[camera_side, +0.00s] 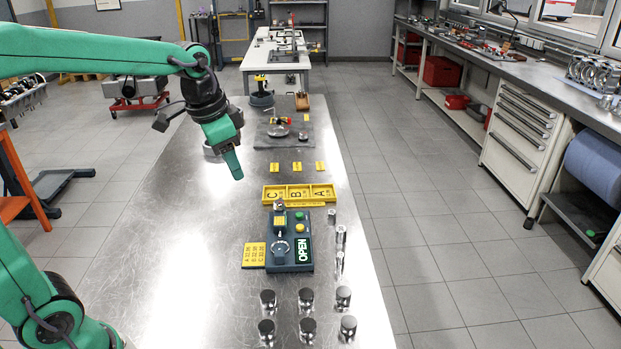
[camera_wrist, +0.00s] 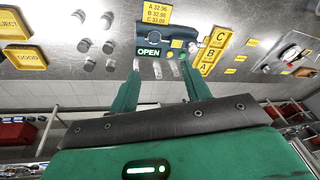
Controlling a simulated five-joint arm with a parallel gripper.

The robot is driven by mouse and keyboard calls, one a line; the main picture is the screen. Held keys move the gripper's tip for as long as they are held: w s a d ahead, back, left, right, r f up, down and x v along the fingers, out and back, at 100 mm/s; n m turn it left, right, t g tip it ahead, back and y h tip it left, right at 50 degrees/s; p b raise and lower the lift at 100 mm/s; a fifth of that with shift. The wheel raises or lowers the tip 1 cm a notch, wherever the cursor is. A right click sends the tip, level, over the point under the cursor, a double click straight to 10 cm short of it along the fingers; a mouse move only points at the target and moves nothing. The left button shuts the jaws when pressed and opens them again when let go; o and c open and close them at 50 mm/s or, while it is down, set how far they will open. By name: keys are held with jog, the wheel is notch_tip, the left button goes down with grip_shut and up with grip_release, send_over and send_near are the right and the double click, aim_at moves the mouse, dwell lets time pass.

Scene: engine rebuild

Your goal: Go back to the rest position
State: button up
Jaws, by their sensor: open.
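My gripper (camera_side: 236,174) is raised above the steel table, to the left of the yellow tray marked C, B and A. In the wrist view my gripper (camera_wrist: 160,88) shows two green fingers spread apart with nothing between them. The arm reaches in from the left edge of the side view.
A dark gauge device (camera_side: 303,256) with a lit OPEN display stands on the steel table (camera_side: 180,290). Behind it is the yellow C-B-A tray (camera_side: 298,194). Several metal cylinders (camera_side: 307,298) stand at the front.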

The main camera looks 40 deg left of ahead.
jog(key=s+d+f+n+t, duration=0.1)
jog(key=s+n, duration=0.1)
jog(key=s, duration=0.5)
jog(key=s+d+f+n+t, duration=0.1)
jog(key=s+n, duration=0.1)
jog(key=s, duration=0.5)
jog(key=shift+s+d+f, duration=0.15)
jog(key=shift+s+d, duration=0.1)
